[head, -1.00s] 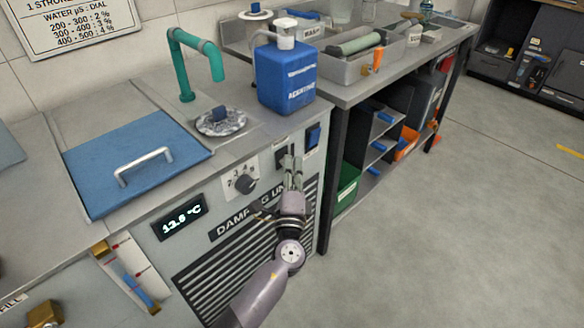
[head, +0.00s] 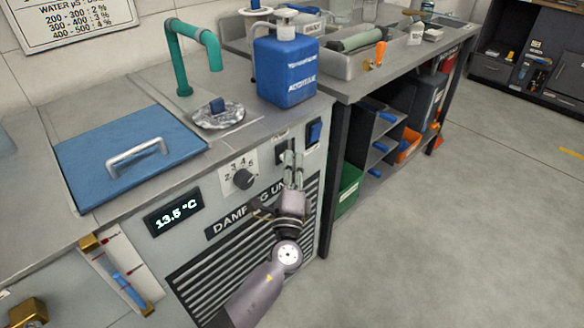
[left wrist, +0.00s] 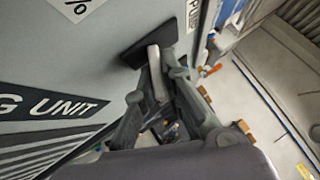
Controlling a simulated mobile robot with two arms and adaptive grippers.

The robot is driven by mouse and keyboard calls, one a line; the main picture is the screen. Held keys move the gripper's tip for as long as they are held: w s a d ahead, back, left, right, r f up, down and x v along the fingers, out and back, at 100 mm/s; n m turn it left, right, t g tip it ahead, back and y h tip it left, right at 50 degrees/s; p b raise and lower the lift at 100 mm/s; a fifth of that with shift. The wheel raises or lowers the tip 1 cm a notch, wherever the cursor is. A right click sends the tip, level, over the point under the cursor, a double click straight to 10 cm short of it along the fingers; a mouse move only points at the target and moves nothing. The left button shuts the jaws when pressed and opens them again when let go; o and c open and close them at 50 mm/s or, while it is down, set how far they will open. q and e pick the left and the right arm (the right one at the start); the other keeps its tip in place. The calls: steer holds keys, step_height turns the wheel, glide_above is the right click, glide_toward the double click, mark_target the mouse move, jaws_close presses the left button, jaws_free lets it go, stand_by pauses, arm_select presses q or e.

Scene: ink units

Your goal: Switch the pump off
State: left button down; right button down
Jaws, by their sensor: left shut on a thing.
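The pump switch is a black plate (head: 282,150) on the front of the damping unit, left of a blue rocker switch (head: 314,132). In the left wrist view, the black plate (left wrist: 137,48) carries a pale grey lever (left wrist: 154,58), with a partly hidden label beside it. My left gripper (head: 293,158) reaches up to the plate from below, its fingers closed on the lever. The fingers cover much of the switch in the head view, so the lever's setting is hard to tell. My right gripper is not in view.
A dial (head: 243,179) and a temperature display (head: 173,218) sit left on the panel. A blue additive bottle (head: 286,72) stands on the unit's top above the switch. A bench (head: 352,95) with shelves stands to the right. The floor (head: 450,230) is clear.

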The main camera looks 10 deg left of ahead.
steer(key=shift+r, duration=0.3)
arm_select(q)
steer(key=c, duration=1.7)
jaws_free()
steer(key=v, duration=1.2)
steer(key=shift+f, duration=0.2)
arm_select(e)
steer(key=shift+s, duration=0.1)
